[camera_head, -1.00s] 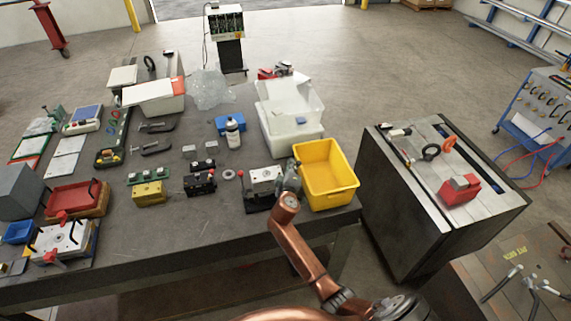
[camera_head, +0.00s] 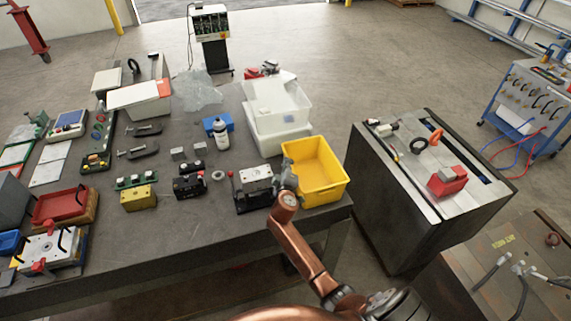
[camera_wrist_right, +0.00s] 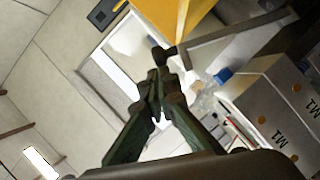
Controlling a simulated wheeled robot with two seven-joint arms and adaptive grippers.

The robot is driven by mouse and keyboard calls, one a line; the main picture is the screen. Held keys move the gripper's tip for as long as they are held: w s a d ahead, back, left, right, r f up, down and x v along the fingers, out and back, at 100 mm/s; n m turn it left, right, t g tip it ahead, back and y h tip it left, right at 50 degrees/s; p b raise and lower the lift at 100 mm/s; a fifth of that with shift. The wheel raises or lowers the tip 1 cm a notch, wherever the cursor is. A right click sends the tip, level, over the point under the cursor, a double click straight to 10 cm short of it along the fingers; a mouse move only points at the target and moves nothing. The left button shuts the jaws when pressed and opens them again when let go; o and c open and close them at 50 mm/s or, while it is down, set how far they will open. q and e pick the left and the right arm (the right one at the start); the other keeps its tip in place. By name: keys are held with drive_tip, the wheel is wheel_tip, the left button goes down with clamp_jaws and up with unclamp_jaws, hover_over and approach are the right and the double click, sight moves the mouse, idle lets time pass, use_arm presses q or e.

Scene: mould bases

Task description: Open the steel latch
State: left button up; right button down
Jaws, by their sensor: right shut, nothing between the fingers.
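A steel block marked M1 in a black base (camera_head: 255,188) stands near the table's front edge, left of the yellow bin. The block fills the right of the wrist view (camera_wrist_right: 278,105). A grey bar with a dark end (camera_wrist_right: 225,38), seemingly the steel latch, crosses the upper part of that view. My right gripper (camera_head: 286,174) is at the block's right side, partly hiding it. Its fingers (camera_wrist_right: 160,85) are shut and empty, with the tips close to the bar's dark end. I cannot tell whether they touch. My left gripper is out of view.
A yellow bin (camera_head: 320,190) stands close behind and right of my right gripper. White bins (camera_head: 285,140), a spray bottle (camera_head: 221,134) and a yellow block (camera_head: 138,199) stand on the table. A dark cabinet (camera_head: 390,215) is at the right.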

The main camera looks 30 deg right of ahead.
drive_tip(key=s+a+r, duration=0.5)
drive_tip(key=s+a, duration=0.2)
drive_tip(key=a, duration=0.1)
drive_tip(key=s+d+f+m+g+y, duration=0.1)
drive_tip(key=s+d+f+m+g, duration=0.1)
drive_tip(key=s+f, duration=0.55)
drive_tip(key=s+d+f+m+g+y, duration=0.1)
drive_tip(key=s+d+f+m+g, duration=0.15)
drive_tip(key=s+f, duration=0.55)
drive_tip(key=s+a+f+g+y, duration=0.2)
drive_tip(key=s+a+f+y, duration=0.1)
drive_tip(key=s, duration=0.8)
drive_tip(key=s+a+f+g+y, duration=0.3)
drive_tip(key=s, duration=0.8)
wheel_tip(320, 180, down, 35)
drive_tip(key=s+a+g+b, duration=0.1)
drive_tip(key=b, duration=0.6)
drive_tip(key=s+f+g+b, duration=0.1)
drive_tip(key=s+f+b, duration=0.4)
drive_tip(key=s+f, duration=1.5)
wheel_tip(320, 180, down, 4)
drive_tip(key=shift+a+r+g, duration=0.1)
drive_tip(key=shift+a+g, duration=0.1)
drive_tip(key=shift+g, duration=0.15)
